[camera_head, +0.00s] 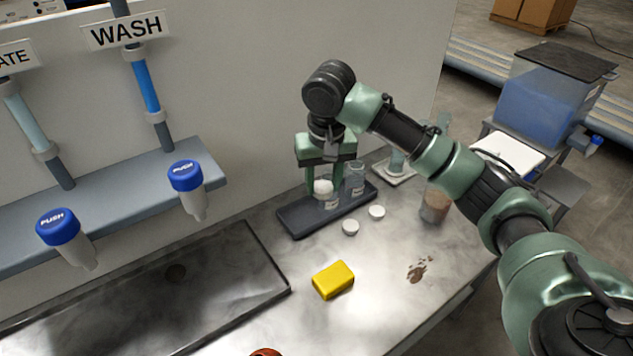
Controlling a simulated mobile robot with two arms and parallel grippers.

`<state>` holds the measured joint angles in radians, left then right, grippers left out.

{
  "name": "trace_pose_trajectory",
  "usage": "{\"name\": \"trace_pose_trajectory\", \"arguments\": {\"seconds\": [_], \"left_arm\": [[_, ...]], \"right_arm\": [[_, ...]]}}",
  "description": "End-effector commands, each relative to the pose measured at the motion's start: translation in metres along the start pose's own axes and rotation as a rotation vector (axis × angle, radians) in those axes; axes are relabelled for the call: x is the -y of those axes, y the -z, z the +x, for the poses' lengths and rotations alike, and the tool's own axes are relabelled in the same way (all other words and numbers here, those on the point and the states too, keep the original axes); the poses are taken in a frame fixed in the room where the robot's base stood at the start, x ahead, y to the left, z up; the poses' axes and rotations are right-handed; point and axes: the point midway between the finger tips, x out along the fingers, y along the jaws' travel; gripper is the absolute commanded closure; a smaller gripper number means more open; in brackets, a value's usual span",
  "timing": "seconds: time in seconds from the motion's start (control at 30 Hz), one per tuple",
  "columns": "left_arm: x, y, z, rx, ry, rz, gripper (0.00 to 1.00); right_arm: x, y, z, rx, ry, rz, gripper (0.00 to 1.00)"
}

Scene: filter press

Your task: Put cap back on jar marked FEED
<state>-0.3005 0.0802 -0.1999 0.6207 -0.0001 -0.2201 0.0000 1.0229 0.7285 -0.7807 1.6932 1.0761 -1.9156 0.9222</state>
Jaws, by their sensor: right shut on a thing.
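My right gripper (323,182) points down over the dark jar tray (296,226) and is shut on a white cap (323,188). The cap is at the mouth of a small clear jar (330,202) in the tray; I cannot tell whether it is seated or just above. Another clear jar (356,182) stands to the right in the tray, partly behind the gripper. The jar labels are too small to read, so I cannot tell which is FEED. Two more white caps lie on the bench, one nearer (350,228) and one farther right (377,212). My left gripper is out of view.
A yellow sponge (333,280) lies on the metal bench in front of the tray. A brown spill (418,270) and a container with brown contents (435,207) are to the right.

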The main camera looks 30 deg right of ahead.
Motion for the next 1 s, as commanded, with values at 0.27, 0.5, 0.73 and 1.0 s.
{"name": "trace_pose_trajectory", "arguments": {"seconds": [0.27,0.5,0.73,1.0], "left_arm": [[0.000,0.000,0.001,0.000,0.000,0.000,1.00],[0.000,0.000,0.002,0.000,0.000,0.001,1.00],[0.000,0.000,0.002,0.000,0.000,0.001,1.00],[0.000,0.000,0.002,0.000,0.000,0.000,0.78]], "right_arm": [[0.026,-0.083,-0.002,-0.030,0.010,-0.126,0.97],[0.033,-0.163,0.000,-0.006,0.025,-0.218,0.97],[0.033,-0.187,0.001,0.008,0.031,-0.243,0.97],[0.033,-0.186,0.000,0.007,0.031,-0.242,0.97]]}}
